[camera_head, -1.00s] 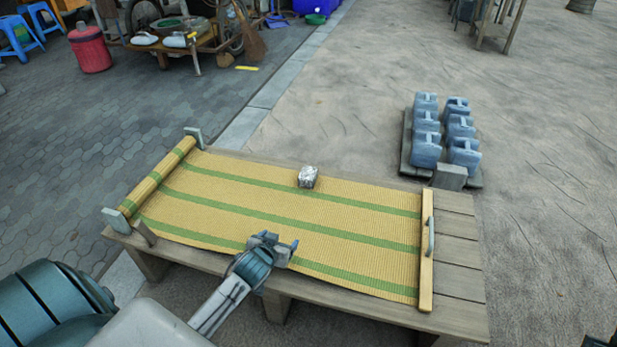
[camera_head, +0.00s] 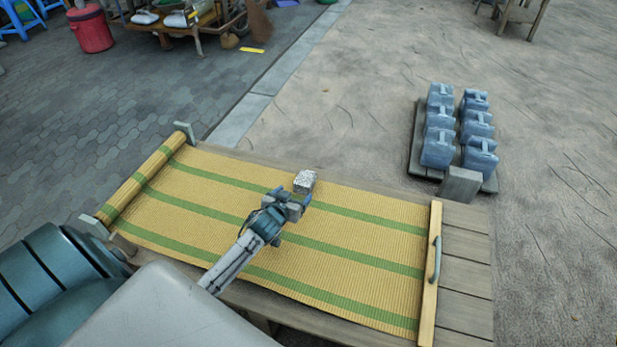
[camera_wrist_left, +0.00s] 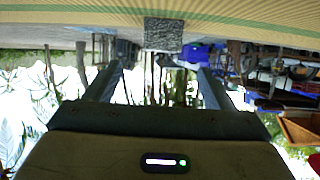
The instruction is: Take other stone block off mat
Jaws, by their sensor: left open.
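A grey speckled stone block (camera_head: 305,181) sits on the far part of the yellow mat with green stripes (camera_head: 200,240). My left gripper (camera_head: 290,199) is over the mat, open and empty, just on the near side of the block. In the left wrist view, which looks upside down, the stone block (camera_wrist_left: 164,34) shows at the top, beyond and between the two fingers of my left gripper (camera_wrist_left: 160,75). Whether a finger touches the block cannot be told. My right gripper is not in view.
The mat lies on a wooden table (camera_head: 463,255), rolled at its left end, with a wooden bar and handle (camera_head: 434,265) at its right end. Several blue-grey jugs (camera_head: 438,148) stand on a pallet behind the table. Bare planks show at the right.

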